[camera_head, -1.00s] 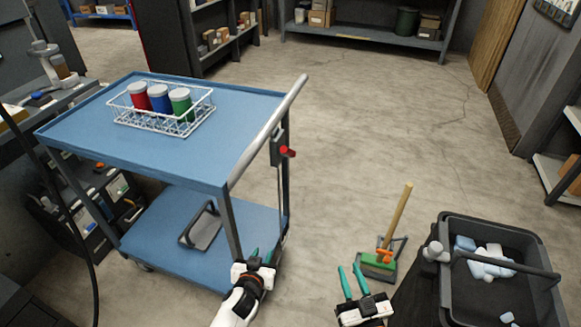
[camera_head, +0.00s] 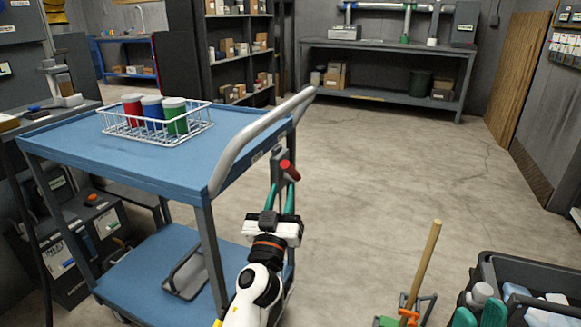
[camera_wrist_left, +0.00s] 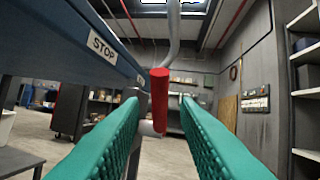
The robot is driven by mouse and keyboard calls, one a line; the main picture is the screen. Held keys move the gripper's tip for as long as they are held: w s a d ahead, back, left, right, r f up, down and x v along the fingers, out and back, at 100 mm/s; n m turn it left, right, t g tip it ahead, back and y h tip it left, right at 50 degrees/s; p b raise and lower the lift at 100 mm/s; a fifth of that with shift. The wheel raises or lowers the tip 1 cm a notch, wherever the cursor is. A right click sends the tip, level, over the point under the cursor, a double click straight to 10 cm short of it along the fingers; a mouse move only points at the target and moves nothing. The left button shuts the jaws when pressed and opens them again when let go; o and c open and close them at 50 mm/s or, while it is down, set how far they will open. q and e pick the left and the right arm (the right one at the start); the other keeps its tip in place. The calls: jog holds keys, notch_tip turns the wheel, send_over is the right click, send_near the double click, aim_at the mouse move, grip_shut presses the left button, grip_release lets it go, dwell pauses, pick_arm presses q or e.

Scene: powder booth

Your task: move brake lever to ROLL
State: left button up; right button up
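The brake lever's red grip (camera_head: 289,170) is at the near right end of the blue cart (camera_head: 130,170), below the grey push handle. The red grip (camera_wrist_left: 160,112) also shows in the left wrist view, in the gap between the fingertips, apart from both. My left gripper (camera_head: 282,198) is open just below and in front of the grip, its green fingers pointing up at it. A STOP label (camera_wrist_left: 102,47) is on the cart's side, left of the lever in the wrist view; no ROLL label is readable. My right gripper (camera_head: 479,316) is open and empty at the bottom right edge.
A wire basket (camera_head: 190,135) with red, blue and green jars stands on the cart top. A wooden-handled brush (camera_head: 424,262) and a dark bin (camera_head: 530,272) are at lower right.

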aim_at(287, 170)
pick_arm(q)
jog(key=b+x, duration=0.1)
jog(key=x, duration=0.9)
grip_shut()
